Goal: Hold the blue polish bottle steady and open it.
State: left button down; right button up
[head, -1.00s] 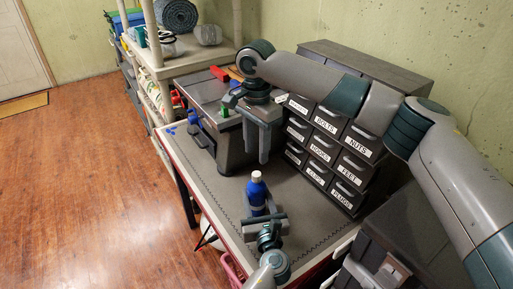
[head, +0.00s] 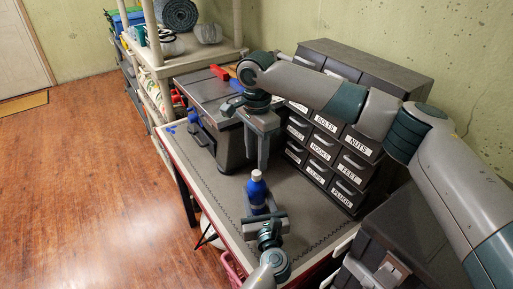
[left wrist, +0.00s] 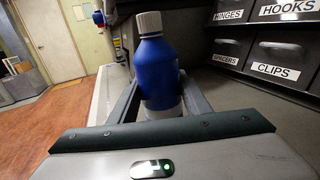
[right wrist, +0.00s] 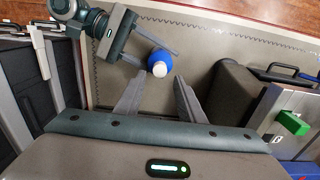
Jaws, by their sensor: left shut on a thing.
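The blue polish bottle (head: 257,192) with a white cap (head: 256,173) stands upright on the grey workbench. It also shows in the left wrist view (left wrist: 156,72), and from above in the right wrist view (right wrist: 160,61). My left gripper (head: 261,210) is shut on the lower part of the bottle, with a finger on either side. My right gripper (head: 257,165) is open and empty, pointing down above and behind the bottle in the head view. In the right wrist view the cap (right wrist: 160,69) lies just beyond the fingertips, and the fingers do not touch it.
A drawer cabinet (head: 326,150) with labelled drawers stands right of the bottle. A grey machine (head: 232,140) stands on the bench behind it, left of my right gripper. Shelves (head: 190,60) stand at the back. The bench top (head: 218,190) left of the bottle is clear.

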aim_at(257, 172)
jog(key=shift+f, duration=2.6)
grip_shut()
jog(key=n, duration=0.3)
jog(key=shift+o, duration=0.4)
grip_release()
